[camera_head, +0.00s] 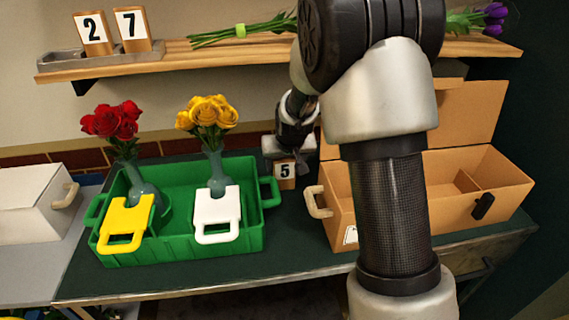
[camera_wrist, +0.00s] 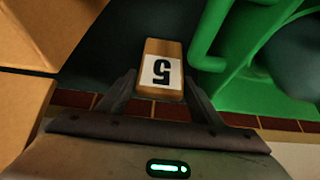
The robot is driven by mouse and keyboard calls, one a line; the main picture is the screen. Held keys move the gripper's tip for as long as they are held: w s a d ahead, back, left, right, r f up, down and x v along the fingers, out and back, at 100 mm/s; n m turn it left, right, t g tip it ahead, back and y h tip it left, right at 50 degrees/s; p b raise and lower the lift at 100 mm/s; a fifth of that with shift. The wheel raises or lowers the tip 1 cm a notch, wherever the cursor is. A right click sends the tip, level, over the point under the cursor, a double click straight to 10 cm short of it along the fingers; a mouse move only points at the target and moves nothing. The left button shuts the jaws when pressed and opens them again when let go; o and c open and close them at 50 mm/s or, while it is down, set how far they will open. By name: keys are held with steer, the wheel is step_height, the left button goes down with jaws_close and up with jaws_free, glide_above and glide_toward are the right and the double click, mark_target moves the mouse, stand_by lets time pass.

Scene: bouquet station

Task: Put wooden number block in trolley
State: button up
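The wooden number block (camera_head: 285,172) has a white face with a black 5. In the head view it is just below my gripper (camera_head: 288,150), between the green crate and the cardboard box. No thing is clearly recognisable as a trolley; a grey surface (camera_head: 50,262) shows at the left edge.
The green crate (camera_head: 180,257) holds vases of red and yellow roses, with yellow and white handled items at its front. An open cardboard box (camera_head: 385,210) stands right, partly behind my arm. A white box (camera_head: 28,212) is left. Blocks 2 (camera_head: 93,32) and 7 (camera_head: 132,28) stand on the shelf.

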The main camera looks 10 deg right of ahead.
steer(key=shift+o, duration=0.9)
